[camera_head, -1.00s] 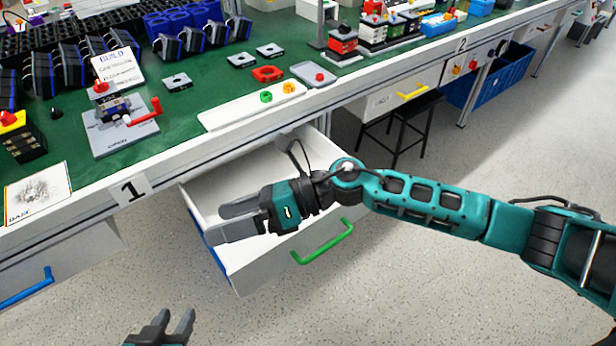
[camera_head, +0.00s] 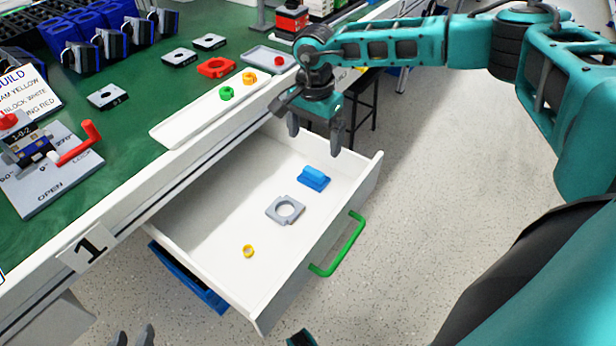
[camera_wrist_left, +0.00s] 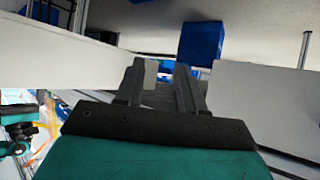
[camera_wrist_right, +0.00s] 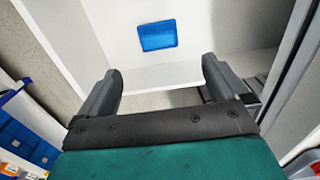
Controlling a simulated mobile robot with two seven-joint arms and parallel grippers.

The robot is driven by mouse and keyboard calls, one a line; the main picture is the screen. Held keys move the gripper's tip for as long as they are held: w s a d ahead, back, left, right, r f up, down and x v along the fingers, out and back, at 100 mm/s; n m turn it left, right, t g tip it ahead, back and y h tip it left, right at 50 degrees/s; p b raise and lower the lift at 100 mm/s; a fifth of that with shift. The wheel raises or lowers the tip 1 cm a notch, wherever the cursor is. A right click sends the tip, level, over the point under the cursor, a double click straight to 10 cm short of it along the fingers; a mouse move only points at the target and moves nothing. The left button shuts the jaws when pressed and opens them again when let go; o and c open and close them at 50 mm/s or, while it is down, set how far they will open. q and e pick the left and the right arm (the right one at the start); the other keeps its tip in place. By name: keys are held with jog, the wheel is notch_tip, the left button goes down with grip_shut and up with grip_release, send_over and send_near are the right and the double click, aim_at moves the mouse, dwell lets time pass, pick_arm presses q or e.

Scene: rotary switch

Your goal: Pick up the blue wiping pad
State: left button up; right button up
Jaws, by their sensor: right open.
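The blue wiping pad (camera_head: 313,178) lies on the floor of the open white drawer (camera_head: 230,220), toward its far right end. It also shows in the right wrist view (camera_wrist_right: 157,35), beyond the fingertips and apart from them. My right gripper (camera_head: 316,135) points down above the far end of the drawer, a little behind the pad, with its fingers apart and nothing between them. My left gripper (camera_head: 132,338) shows only as fingertips at the bottom edge; in the left wrist view its fingers (camera_wrist_left: 160,72) are apart with nothing held.
A grey plate with a round hole (camera_head: 285,210) and a yellow ring (camera_head: 248,251) lie in the drawer near the pad. The green handle (camera_head: 340,245) is on the drawer front. The workbench edge (camera_head: 130,212) overhangs the drawer's left side.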

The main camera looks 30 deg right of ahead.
jog(key=b, duration=0.1)
send_over(314, 171)
notch_tip(314, 171, down, 6)
jog(key=shift+w+r, duration=0.1)
jog(key=shift+r, duration=0.05)
jog(key=f+b, duration=0.1)
jog(key=f, duration=0.3)
jog(key=shift+s+f+b, duration=0.2)
jog(key=shift+f+b, duration=0.1)
jog(key=shift+b, duration=0.1)
jog(key=shift+f, duration=0.45)
jog(key=shift+r, duration=0.1)
jog(key=c, duration=1.1)
